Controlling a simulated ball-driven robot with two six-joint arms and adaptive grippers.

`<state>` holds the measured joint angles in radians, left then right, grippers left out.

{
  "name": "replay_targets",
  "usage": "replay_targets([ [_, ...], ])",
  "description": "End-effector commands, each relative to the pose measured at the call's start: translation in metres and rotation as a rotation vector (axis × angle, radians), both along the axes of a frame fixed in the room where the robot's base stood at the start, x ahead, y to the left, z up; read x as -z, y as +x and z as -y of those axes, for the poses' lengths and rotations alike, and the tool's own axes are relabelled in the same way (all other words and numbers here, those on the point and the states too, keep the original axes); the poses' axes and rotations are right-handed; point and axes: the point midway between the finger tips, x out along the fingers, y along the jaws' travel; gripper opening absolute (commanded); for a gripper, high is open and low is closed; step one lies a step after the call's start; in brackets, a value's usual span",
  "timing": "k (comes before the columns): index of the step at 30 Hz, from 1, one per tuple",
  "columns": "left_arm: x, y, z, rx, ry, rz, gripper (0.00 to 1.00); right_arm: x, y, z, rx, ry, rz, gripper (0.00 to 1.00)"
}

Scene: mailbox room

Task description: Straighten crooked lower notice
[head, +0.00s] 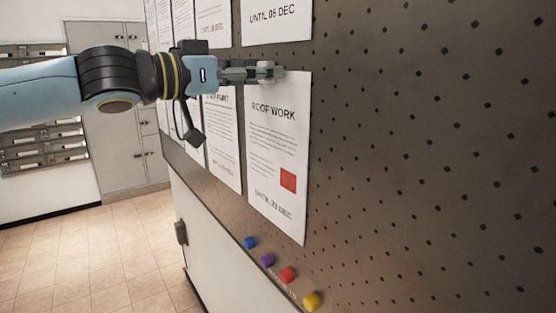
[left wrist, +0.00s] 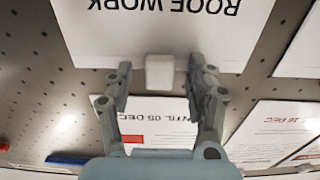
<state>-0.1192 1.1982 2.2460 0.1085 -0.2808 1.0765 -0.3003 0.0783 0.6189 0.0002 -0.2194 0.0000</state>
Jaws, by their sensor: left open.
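The lower notice, a white "ROOF WORK" sheet (head: 275,150) with a red square, hangs on the dark perforated board in the head view. It shows upside down in the left wrist view (left wrist: 110,30). A white block-shaped magnet (left wrist: 160,71) sits at the middle of its top edge. My left gripper (left wrist: 160,78) is open, with one finger on each side of the magnet and a gap on both sides. In the head view the left gripper (head: 274,72) covers part of the notice's top edge. My right gripper is out of view.
An "UNTIL 05 DEC" notice (head: 277,20) hangs just above, and another notice (head: 223,145) hangs close on the left. Blue (head: 250,243), purple (head: 267,260), red (head: 288,275) and yellow (head: 312,301) pieces line the board's lower edge. The board is bare on the right.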

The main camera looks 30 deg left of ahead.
Motion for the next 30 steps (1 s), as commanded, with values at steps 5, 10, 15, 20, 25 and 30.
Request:
replay_targets([
  [5, -0.011, 0.000, 0.000, 0.002, 0.006, 0.001, 0.56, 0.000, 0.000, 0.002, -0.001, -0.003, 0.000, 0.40],
  [10, -0.040, 0.000, 0.000, 0.001, 0.013, 0.003, 0.56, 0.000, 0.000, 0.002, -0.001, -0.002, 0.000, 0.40],
  [15, -0.065, 0.000, 0.000, 0.000, 0.014, 0.001, 0.56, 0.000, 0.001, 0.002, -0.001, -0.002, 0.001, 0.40],
  [20, -0.085, 0.001, 0.000, -0.002, 0.000, 0.004, 0.56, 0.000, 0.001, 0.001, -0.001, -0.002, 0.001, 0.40],
  [25, -0.096, 0.001, 0.000, -0.002, 0.001, 0.003, 0.56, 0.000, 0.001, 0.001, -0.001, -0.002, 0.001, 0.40],
  [30, -0.100, 0.001, 0.001, 0.000, 0.000, 0.001, 0.56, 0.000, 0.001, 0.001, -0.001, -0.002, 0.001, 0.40],
])
